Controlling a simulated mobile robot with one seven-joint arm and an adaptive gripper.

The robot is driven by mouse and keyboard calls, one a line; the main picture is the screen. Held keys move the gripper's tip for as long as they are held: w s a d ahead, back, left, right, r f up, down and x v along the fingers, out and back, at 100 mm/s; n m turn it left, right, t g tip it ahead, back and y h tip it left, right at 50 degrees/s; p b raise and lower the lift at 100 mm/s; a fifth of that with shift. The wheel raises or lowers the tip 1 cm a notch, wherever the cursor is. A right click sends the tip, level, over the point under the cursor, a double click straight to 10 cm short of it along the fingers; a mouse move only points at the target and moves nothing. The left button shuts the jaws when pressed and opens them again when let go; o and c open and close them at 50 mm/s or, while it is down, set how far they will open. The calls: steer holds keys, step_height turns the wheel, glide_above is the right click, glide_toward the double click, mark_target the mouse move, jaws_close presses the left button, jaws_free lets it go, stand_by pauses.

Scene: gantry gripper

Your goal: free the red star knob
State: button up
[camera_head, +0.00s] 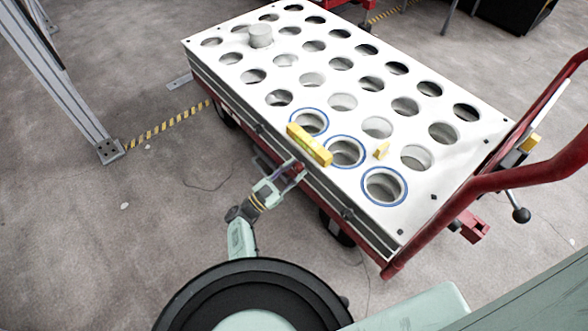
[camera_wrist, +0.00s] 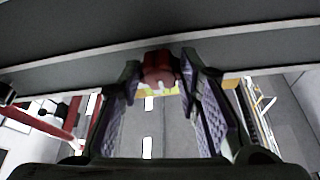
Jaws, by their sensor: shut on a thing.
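The red star knob (camera_head: 299,168) is at the near side edge of the white perforated plate (camera_head: 440,195), below a yellow bar. It also shows in the wrist view (camera_wrist: 158,68), against a dark grey rail. My gripper (camera_head: 286,176) reaches it from the floor side of the cart. In the wrist view my gripper (camera_wrist: 161,78) has one finger on each side of the knob and is shut on it. The fingers partly hide the knob in the head view, so its attachment is not clear.
The yellow bar (camera_head: 309,145) lies across the plate's near edge by the blue-ringed holes (camera_head: 385,203). A small yellow piece (camera_head: 381,151) and a grey cylinder (camera_head: 260,36) stand on the plate. A red cart handle (camera_head: 480,182) is at right. A metal post (camera_head: 70,85) stands left.

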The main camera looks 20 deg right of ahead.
stand_by(0.4)
steer(key=o, duration=1.1)
steer(key=v, duration=0.7)
steer(key=shift+a+f, duration=0.15)
steer(key=shift+a, duration=0.05)
